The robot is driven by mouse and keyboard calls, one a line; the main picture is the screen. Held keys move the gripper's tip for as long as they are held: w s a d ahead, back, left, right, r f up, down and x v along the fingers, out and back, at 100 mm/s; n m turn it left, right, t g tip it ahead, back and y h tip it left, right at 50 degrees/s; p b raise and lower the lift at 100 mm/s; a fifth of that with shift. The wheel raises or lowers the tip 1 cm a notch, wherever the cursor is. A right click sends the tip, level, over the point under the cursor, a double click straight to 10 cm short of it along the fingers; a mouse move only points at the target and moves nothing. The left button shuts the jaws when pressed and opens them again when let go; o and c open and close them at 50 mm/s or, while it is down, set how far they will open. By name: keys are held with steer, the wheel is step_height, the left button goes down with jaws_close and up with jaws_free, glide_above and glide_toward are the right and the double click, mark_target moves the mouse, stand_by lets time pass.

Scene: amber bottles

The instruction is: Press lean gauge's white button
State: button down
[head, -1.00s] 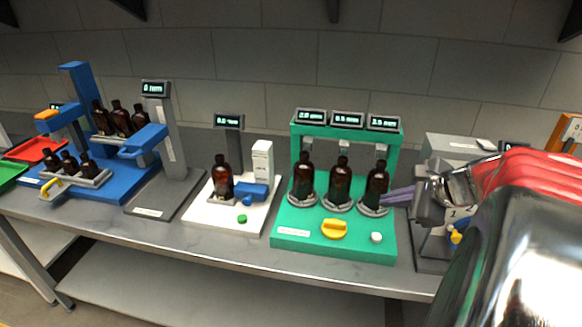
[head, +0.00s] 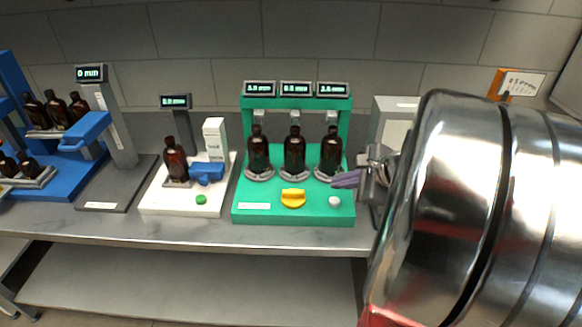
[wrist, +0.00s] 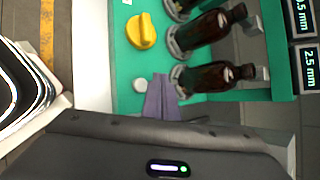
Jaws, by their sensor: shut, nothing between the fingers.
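The lean gauge is a green station (head: 250,206) with three amber bottles on round grey seats under three small displays. Its white button (head: 334,201) sits at the front right of the green base, right of a yellow knob (head: 293,198). In the wrist view the white button (wrist: 139,85) shows just beside my fingertips, with the yellow knob (wrist: 141,31) above it. My gripper (head: 345,180) has purple fingers, shut and empty, above and behind the button in the head view. The fingertips (wrist: 160,98) look close to the button; I cannot tell whether they touch it.
An amber bottle (head: 331,152) stands close behind my fingers. Left are a white station (head: 160,203) with a green button (head: 201,199), a grey stand (head: 118,190) and a blue rack (head: 70,175). A grey box (head: 392,122) stands right, partly hidden by my arm.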

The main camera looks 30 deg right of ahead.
mark_target(338, 203)
steer(key=shift+f, duration=1.3)
steer(key=shift+f, duration=0.1)
stand_by(1.0)
steer(key=shift+f, duration=0.3)
steer(key=shift+f, duration=0.45)
stand_by(0.9)
steer(key=shift+r, duration=0.9)
steer(key=shift+r, duration=0.15)
steer(key=shift+r, duration=2.4)
